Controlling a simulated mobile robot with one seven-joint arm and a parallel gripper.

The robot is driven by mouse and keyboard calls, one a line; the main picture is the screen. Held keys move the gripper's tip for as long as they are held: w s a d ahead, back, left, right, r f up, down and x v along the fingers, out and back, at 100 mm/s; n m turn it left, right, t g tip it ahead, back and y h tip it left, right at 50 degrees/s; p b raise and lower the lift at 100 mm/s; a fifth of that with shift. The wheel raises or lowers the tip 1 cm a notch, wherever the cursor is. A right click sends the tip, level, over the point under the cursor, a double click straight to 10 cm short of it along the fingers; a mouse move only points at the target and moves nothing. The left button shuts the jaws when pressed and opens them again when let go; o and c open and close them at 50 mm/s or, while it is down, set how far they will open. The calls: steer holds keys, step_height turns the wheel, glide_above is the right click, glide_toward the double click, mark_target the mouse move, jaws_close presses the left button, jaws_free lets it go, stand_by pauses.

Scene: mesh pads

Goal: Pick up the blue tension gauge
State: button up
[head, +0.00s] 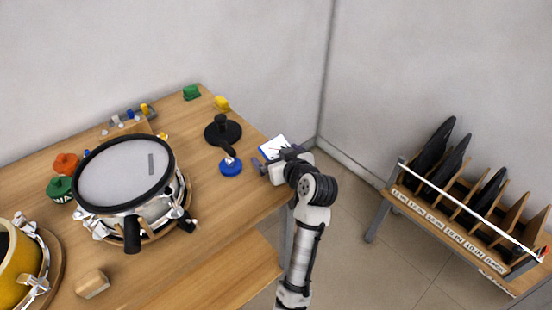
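A black round-based object (222,131) stands behind the gauge. A white-and-blue card (274,147) lies behind my gripper. A drum (125,175) fills the table's middle left. Green (191,92) and yellow (222,102) items sit at the back. A rack (460,225) stands far right.

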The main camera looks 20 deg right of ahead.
mark_target(278, 146)
steer(key=shift+r, duration=0.1)
steer(key=c, duration=1.3)
steer(key=shift+c, duration=0.2)
step_height(278, 146, up, 19)
steer(key=b, duration=0.1)
steer(key=s+a+n+g+y+p, duration=0.1)
steer(key=a+n+y, duration=0.2)
steer(key=a, duration=0.8)
steer(key=s+a+n+g+y+p, duration=0.1)
steer(key=a+n+g+y+p, duration=0.1)
steer(key=a, duration=0.8)
steer(key=s+a+f+n+g+y+p, duration=0.1)
steer(key=a+n+y, duration=0.3)
steer(key=a, duration=0.7)
steer(key=shift+a+g+p, duration=0.3)
steer(key=shift+p, duration=0.05)
